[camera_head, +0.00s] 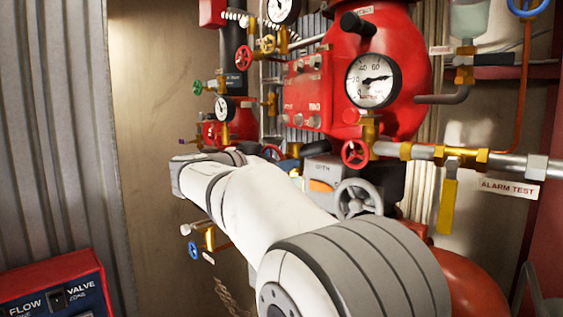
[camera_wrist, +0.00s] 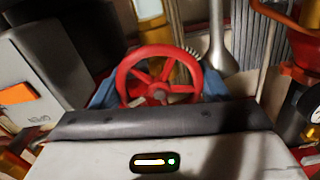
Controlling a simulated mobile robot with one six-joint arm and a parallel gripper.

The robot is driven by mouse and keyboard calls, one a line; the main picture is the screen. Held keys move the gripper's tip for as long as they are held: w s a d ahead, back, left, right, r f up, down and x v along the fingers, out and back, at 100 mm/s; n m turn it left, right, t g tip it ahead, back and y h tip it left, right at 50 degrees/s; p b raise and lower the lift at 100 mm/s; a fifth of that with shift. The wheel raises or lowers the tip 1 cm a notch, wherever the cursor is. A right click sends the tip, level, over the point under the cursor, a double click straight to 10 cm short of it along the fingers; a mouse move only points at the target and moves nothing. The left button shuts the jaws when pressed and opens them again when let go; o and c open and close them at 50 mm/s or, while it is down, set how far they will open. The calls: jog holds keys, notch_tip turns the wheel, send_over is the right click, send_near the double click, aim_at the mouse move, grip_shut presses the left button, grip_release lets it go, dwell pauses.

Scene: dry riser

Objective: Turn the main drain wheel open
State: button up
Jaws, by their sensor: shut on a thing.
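A red spoked wheel (camera_wrist: 136,66), the one at my gripper, fills the middle of the wrist view, with brass fittings behind it. I see no label on it that names it the main drain wheel. My gripper (camera_wrist: 158,93) is shut on this wheel, with a blue-grey finger on its left and right sides. The dark edge of my gripper's body hides the lowest part of the rim. In the head view my arm covers most of the gripper. A small piece of red shows just beyond the arm's end, too hidden to identify.
A grey box with a grey handwheel (camera_head: 358,199) stands right of my arm. A smaller red wheel (camera_head: 355,154) sits above it, below the pressure gauge (camera_head: 373,80). A brass pipe with a yellow lever (camera_head: 447,205) is at right.

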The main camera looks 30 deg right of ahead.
jog(key=shift+w+a+f+n+p, duration=0.15)
jog(key=shift+n+p, duration=0.6)
jog(key=shift+n, duration=5.15)
jog(key=shift+s+f+n+p, duration=0.15)
jog(key=shift+n+p, duration=0.65)
jog(key=shift+n, duration=5.1)
jog(key=shift+w+a+f+n+p, duration=0.15)
jog(key=shift+n+p, duration=0.6)
jog(key=shift+n, duration=5.15)
